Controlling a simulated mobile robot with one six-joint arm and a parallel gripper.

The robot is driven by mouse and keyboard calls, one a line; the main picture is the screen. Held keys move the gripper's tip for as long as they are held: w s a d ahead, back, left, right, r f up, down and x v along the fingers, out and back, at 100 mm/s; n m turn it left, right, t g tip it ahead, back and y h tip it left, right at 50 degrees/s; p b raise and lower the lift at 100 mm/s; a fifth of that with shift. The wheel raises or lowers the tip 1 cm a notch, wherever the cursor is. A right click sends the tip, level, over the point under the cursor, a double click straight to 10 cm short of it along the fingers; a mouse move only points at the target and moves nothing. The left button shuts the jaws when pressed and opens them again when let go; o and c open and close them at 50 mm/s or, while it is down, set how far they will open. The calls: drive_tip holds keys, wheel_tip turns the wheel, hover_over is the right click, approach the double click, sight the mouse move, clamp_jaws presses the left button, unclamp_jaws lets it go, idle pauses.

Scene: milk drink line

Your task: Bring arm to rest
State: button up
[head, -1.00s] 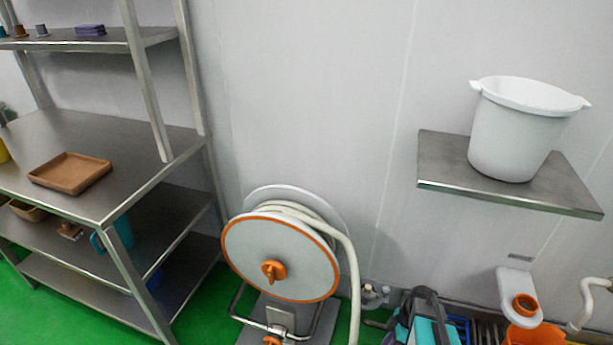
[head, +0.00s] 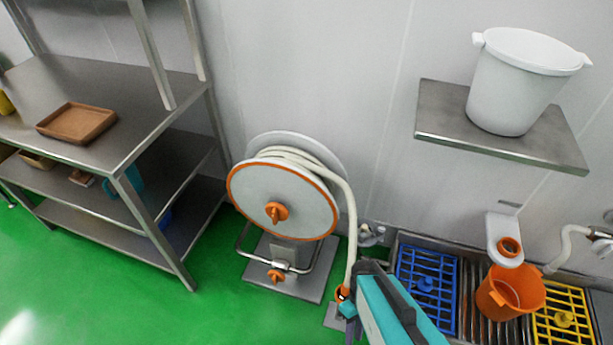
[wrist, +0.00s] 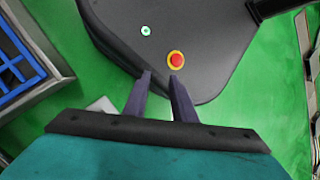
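My arm, in teal and black, enters the head view from the bottom edge, right of the hose reel (head: 285,205). In the wrist view my gripper (wrist: 161,78) shows two dark fingers with a clear gap and nothing between them. Beyond the fingertips is a dark rounded surface, which looks like my own base, with a red button in a yellow ring and a small pale-green button. How high the fingers are above that surface is unclear.
An orange bucket (head: 510,290) stands on the floor grating, between blue (head: 427,285) and yellow (head: 562,318) grids. A white bucket (head: 515,85) stands on a wall shelf (head: 440,125). A steel rack (head: 150,95) at left carries a brown tray (head: 77,122). Green floor is clear at lower left.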

drive_tip(key=m, duration=0.2)
drive_tip(key=d+m, duration=0.1)
drive_tip(key=m, duration=0.3)
drive_tip(key=shift+w+d+r+m+t+h, duration=0.1)
drive_tip(key=shift+d+m+t+h, duration=0.2)
drive_tip(key=shift+m, duration=0.1)
drive_tip(key=shift+a, duration=0.1)
idle(0.3)
